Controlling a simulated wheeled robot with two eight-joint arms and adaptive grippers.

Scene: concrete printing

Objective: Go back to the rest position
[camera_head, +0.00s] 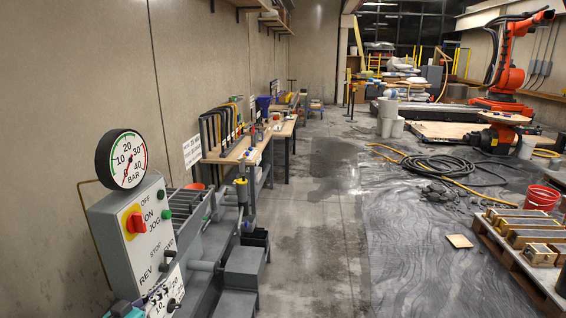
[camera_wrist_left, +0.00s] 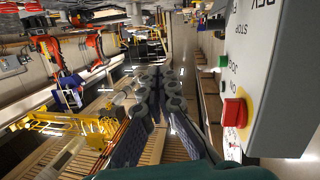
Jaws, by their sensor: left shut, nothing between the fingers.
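My left gripper (camera_wrist_left: 158,92) shows in the left wrist view with its two dark fingers together and nothing between them. In the head view, only a small teal and dark part of my left gripper (camera_head: 122,309) shows at the bottom left edge, by the lower part of a grey control box (camera_head: 130,235). My right gripper is in neither view.
A round pressure gauge (camera_head: 127,160) sits on top of the control box. A workbench (camera_head: 230,150) runs along the left wall. A pallet with moulds (camera_head: 525,235), a red bucket (camera_head: 541,197) and hoses (camera_head: 445,168) lie to the right. The concrete floor (camera_head: 315,235) between is clear.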

